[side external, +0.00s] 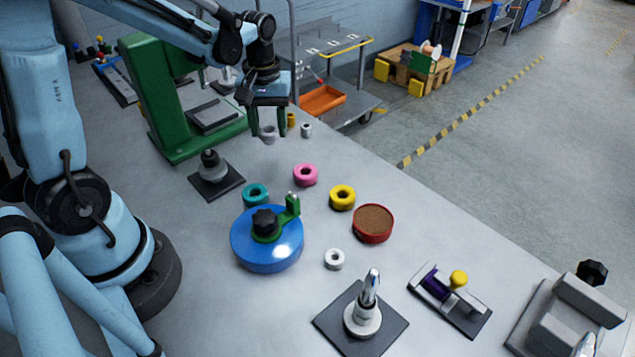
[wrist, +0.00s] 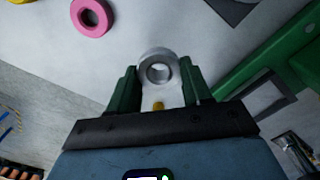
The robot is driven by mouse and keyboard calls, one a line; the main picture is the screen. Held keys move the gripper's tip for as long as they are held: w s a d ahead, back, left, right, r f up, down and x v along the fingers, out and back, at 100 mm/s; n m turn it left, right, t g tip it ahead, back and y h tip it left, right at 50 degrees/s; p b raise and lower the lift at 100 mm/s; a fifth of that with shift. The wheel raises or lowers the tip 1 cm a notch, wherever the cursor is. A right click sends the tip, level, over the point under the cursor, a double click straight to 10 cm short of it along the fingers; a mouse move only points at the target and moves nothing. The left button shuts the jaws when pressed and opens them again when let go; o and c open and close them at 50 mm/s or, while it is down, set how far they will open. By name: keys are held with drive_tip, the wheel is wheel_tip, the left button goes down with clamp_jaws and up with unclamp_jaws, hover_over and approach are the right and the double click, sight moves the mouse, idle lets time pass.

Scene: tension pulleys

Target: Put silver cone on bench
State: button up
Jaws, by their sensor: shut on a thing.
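My gripper (side external: 268,128) is at the upper middle of the side view, over the far part of the grey bench (side external: 300,225). Its green fingers are shut on a silver-grey round piece with a hole, which I take as the silver cone (side external: 268,133). In the wrist view the silver cone (wrist: 151,55) sits between the fingertips (wrist: 158,82), its hole facing the camera. Whether its underside touches the bench is hard to tell. The bench (wrist: 165,25) also shows bare around it in the wrist view.
A yellow piece (side external: 291,120) and a small grey ring (side external: 306,130) stand close right of my gripper. A green press (side external: 165,100) is to the left. Pink (side external: 305,175), yellow (side external: 342,197) and teal (side external: 256,194) rings lie nearer, beside a blue disc (side external: 267,250).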

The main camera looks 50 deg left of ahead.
drive_tip(key=shift+w+a+f, duration=0.15)
drive_tip(key=shift+a+f, duration=0.3)
drive_tip(key=shift+a, duration=0.25)
drive_tip(key=shift+f, duration=2)
drive_tip(key=o, duration=1.1)
drive_tip(key=shift+f, duration=0.15)
